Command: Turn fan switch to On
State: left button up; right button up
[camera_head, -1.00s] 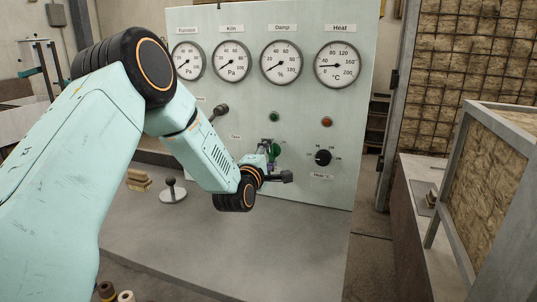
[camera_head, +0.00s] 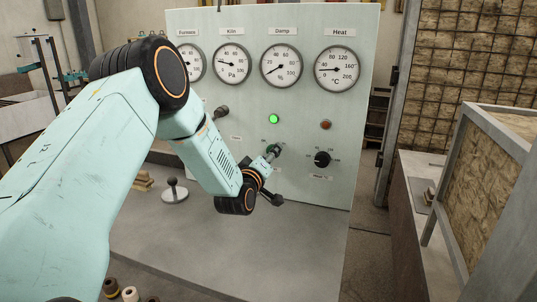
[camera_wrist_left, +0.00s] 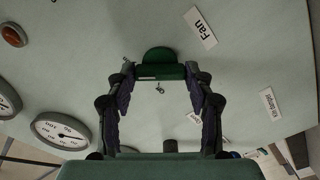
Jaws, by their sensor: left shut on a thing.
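The green fan switch (camera_head: 277,149) is a knob on the lower middle of the pale panel (camera_head: 300,176). In the left wrist view the green knob (camera_wrist_left: 159,55) sits between my fingertips, near a label reading "Fan" (camera_wrist_left: 200,28). My left gripper (camera_head: 270,154) is shut on the knob, and its fingers (camera_wrist_left: 160,74) are on both sides of it in the left wrist view. A green lamp (camera_head: 274,119) above the switch is lit. The gripper hides part of the knob. My right gripper is not in view.
A black heat knob (camera_head: 322,159) is right of the switch, with a red lamp (camera_head: 326,125) above it. Several gauges line the panel's top. A ball-topped lever (camera_head: 173,190) stands on the grey table (camera_head: 215,240).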

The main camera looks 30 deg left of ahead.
pick_arm(q)
jog(key=shift+w+r+m, duration=0.1)
jog(key=shift+r+m, duration=0.05)
jog(key=shift+m, duration=0.45)
jog(key=o, duration=1.2)
jog(key=shift+c, duration=0.2)
jog(key=shift+s, duration=0.2)
jog(key=v, duration=1.1)
jog(key=shift+s, duration=0.35)
jog(key=x, duration=1.2)
jog(key=shift+d, duration=0.1)
